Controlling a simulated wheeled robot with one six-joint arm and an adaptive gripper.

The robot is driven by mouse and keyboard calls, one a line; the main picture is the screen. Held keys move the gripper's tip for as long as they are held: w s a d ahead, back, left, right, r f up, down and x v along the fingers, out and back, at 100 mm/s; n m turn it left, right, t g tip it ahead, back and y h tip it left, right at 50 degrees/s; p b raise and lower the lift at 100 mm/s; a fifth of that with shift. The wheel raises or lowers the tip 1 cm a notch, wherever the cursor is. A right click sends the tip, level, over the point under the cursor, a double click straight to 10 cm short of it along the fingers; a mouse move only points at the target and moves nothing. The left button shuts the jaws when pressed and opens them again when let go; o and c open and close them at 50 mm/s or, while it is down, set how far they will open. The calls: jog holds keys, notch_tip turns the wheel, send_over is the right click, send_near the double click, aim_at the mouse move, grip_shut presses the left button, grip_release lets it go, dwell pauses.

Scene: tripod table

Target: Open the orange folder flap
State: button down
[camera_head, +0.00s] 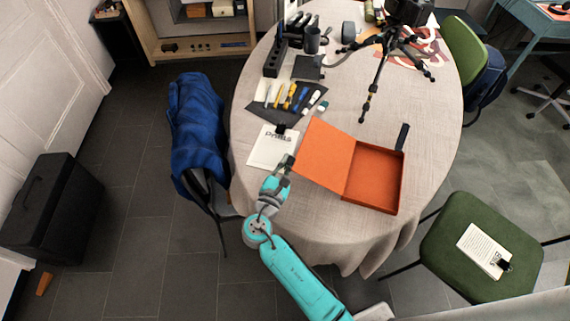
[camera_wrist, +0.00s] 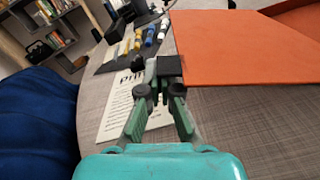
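The orange folder (camera_head: 376,178) is a shallow box lying on the round table. Its flap (camera_head: 327,152) is swung over to the left, with its inner face up; the open tray is on the right. In the wrist view the flap (camera_wrist: 245,45) fills the upper right. My gripper (camera_head: 289,162) is at the flap's left edge. In the wrist view my gripper (camera_wrist: 162,68) has its fingertips together, right beside the flap's edge, with nothing visible between them. Whether they touch the flap I cannot tell.
A printed sheet (camera_head: 262,148) with a black clip lies left of the flap. Pens and markers lie on a dark mat (camera_head: 271,105) behind it. A black tripod (camera_head: 385,65) stands farther back. A blue jacket (camera_head: 196,125) hangs on a chair at the table's left edge.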

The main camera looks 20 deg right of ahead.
jog(key=r+m, duration=0.2)
jog(key=s+d+r, duration=0.1)
jog(key=r, duration=0.1)
jog(key=shift+d+r+m, duration=0.1)
jog(key=shift+m, duration=0.3)
jog(key=c, duration=1.4)
grip_release()
jog(key=v, duration=1.2)
